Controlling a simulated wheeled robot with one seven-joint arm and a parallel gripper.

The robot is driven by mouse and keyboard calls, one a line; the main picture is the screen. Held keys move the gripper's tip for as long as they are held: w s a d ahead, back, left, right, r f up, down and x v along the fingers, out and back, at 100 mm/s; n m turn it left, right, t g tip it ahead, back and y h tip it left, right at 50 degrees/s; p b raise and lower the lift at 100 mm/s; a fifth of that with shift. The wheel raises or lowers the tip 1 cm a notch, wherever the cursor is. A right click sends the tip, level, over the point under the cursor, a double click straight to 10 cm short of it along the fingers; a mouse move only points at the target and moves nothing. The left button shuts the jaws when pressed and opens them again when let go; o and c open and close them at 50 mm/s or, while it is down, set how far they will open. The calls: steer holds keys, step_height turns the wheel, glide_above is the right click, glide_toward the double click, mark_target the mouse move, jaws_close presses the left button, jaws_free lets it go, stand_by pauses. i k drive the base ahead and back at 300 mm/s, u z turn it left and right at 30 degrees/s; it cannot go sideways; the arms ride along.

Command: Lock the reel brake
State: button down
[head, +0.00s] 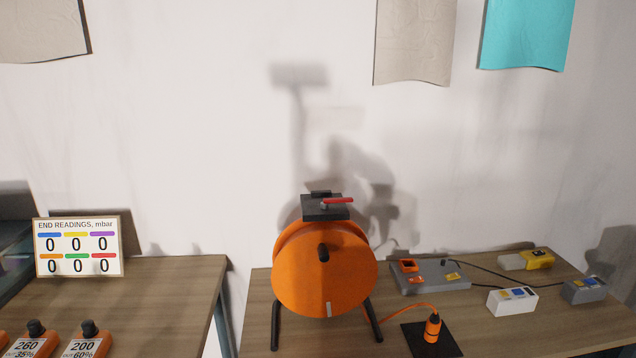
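An orange cable reel (322,278) stands upright on dark legs on the wooden table in the head view. A dark crank knob (323,252) sticks out from its face. On top of the reel is a dark block (318,208) with a red lever (338,201), which looks like the brake lever. The red lever lies about level and points to the right. An orange cable runs from the reel to an orange plug (432,328) on a black mat. My gripper is not in view.
A grey panel (430,287) and several small boxes stand right of the reel, joined by dark cables. A left table (170,290) holds an END READINGS board (79,247) and orange items at its front. A gap separates the tables. A wall stands close behind.

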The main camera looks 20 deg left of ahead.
mark_target(325, 205)
steer(key=u, duration=0.6)
steer(key=i, duration=0.65)
steer(key=u, duration=0.65)
